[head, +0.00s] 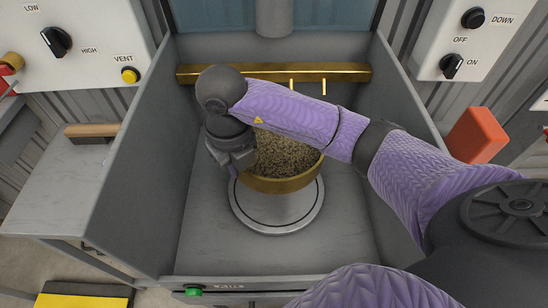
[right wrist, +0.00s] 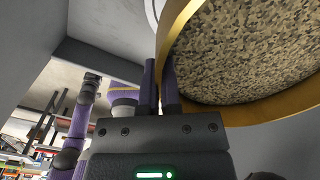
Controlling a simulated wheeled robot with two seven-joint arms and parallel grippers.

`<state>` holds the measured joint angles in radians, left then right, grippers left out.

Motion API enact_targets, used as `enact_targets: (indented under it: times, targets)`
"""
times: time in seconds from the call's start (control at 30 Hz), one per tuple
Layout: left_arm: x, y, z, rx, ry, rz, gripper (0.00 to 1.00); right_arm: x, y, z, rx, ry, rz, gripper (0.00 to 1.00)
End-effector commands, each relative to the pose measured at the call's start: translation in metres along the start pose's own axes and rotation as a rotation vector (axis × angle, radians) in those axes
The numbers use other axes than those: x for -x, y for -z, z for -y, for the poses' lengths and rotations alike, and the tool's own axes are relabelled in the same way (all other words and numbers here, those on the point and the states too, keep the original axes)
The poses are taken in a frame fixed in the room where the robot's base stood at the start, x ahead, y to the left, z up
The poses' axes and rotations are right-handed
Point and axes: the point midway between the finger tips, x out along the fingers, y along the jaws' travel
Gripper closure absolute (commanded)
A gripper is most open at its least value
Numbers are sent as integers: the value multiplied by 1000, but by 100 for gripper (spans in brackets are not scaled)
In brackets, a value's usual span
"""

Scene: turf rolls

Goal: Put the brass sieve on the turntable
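The brass sieve (head: 287,184), a round pan with a brass rim and a speckled fill, is over the round grey turntable (head: 277,220) in the head view. Its near wall covers the turntable's back part; I cannot tell whether it touches. My right gripper (head: 234,168) is at the sieve's left side. In the right wrist view, its two fingers (right wrist: 159,88) are close together with the sieve's rim (right wrist: 176,38) between them. My right forearm hides the sieve's back edge. My left gripper is out of the head view; a purple arm of mine shows small in the right wrist view, its end unclear.
Grey booth walls (head: 140,150) stand on both sides of the turntable. A brass bar (head: 345,72) with small pegs runs across the back. A wooden-backed brush (head: 92,131) lies on the left bench, and an orange block (head: 477,134) is at the right. The booth floor in front is clear.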

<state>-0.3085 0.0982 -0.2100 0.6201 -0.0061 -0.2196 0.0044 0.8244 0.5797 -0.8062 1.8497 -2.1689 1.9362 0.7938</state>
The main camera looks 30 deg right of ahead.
Motion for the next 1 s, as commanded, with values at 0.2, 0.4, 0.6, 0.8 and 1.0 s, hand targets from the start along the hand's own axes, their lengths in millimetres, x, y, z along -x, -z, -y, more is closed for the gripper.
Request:
enact_targets:
  times: [0.2, 0.4, 0.6, 0.8, 1.0]
  targets:
    - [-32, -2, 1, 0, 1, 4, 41, -41, 1, 0, 0, -1, -13, 100]
    - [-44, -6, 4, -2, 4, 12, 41, -86, 1, 0, -1, -1, -13, 100]
    - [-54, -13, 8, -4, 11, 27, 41, -115, 2, -1, 0, -1, -13, 100]
    - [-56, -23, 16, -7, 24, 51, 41, -129, 1, 0, 0, -1, -8, 100]
    - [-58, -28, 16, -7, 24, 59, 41, -132, 1, 0, 0, 0, -8, 100]
